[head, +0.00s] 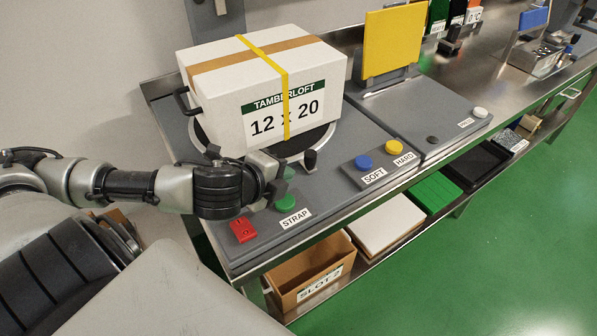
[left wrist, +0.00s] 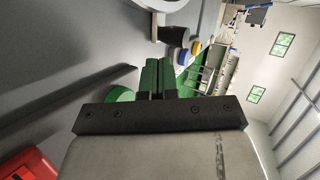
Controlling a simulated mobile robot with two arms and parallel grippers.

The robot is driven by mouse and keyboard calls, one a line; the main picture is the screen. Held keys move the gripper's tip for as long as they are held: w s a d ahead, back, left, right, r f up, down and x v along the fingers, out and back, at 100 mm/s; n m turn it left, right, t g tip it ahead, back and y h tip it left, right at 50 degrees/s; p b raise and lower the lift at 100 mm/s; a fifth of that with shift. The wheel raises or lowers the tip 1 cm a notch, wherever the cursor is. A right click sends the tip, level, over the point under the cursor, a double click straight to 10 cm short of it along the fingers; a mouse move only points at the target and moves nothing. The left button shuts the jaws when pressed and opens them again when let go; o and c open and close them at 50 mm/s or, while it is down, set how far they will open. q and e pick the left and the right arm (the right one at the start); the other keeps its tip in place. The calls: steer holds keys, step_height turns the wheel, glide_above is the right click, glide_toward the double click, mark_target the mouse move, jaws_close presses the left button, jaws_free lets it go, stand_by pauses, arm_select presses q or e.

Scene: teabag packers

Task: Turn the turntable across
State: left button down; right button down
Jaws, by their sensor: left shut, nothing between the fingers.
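The turntable (head: 322,142) is a round dark disc with a pale rim on the grey strapping station. A white carton (head: 225,103), marked "TAMBERLOFT 12 x 20", sits on it and hides most of it. One yellow strap (head: 286,99) runs over the carton, crossing the brown tape. A black knob (head: 310,159) stands at the turntable's front rim. My left gripper (head: 277,176) is shut and empty, just in front of the turntable, left of the knob and near the green STRAP button (head: 286,203). In the left wrist view its fingers (left wrist: 158,78) are together. My right gripper is not in view.
A red block (head: 243,230) lies left of the STRAP button. Blue SOFT (head: 363,162) and yellow HARD (head: 393,147) buttons are to the right. A black handle (head: 185,101) stands at the carton's left. A yellow panel (head: 393,42) rises behind. A SLOT 2 box (head: 311,288) is below.

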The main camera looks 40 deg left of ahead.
mark_target(307, 159)
arm_select(q)
steer(key=w, duration=0.1)
steer(key=w+p, duration=0.1)
steer(key=w, duration=0.1)
steer(key=shift+w+d, duration=0.2)
steer(key=shift+w, duration=0.05)
steer(key=shift+w+f, duration=0.15)
steer(key=shift+w, duration=0.55)
steer(key=shift+w+d, duration=0.1)
